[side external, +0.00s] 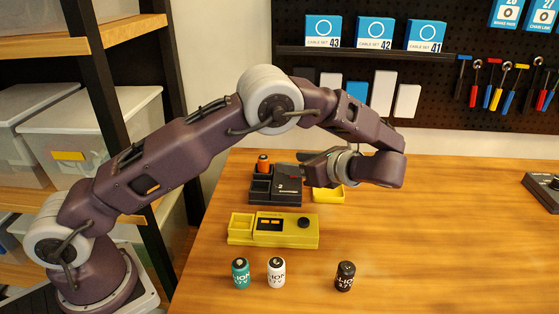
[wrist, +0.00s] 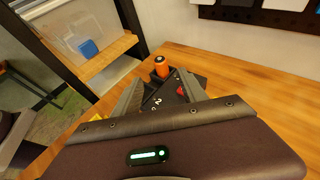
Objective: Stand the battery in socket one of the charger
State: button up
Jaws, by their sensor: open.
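An orange battery (side external: 263,163) stands upright in the back left of a black charger (side external: 288,188). In the wrist view the battery (wrist: 161,66) shows beyond my fingers, and the charger (wrist: 170,92) bears a white "2" and a red part. A yellow charger-like unit (side external: 286,232) with an open compartment at its left lies nearer the front. My gripper (side external: 305,157) is above the right side of the black charger, pointing left. In the wrist view my gripper (wrist: 161,76) has its fingers apart with nothing held; the battery is not between them.
A green battery (side external: 240,273), a white battery (side external: 276,272) and a black battery (side external: 345,277) stand on the table front. A yellow piece (side external: 329,194) sits under my wrist. A dark device (side external: 544,188) lies at the right edge. The right half of the table is mostly clear.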

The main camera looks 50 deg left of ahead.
jog(key=shift+d+r, duration=0.25)
jog(key=shift+d, duration=0.35)
jog(key=s+a+r+n+h, duration=0.3)
jog(key=s+r+n+h, duration=0.5)
jog(key=s+r, duration=0.45)
jog(key=s+d+n+t+h, duration=0.2)
jog(key=s+n, duration=0.3)
jog(key=s, duration=0.3)
jog(key=s+d+f+n+t+h, duration=0.1)
jog(key=s+d+n+t+h, duration=0.2)
jog(key=s, duration=0.6)
jog(key=shift+s+d+f+n+t, duration=0.25)
jog(key=shift+d+n, duration=0.25)
jog(key=shift+n, duration=0.5)
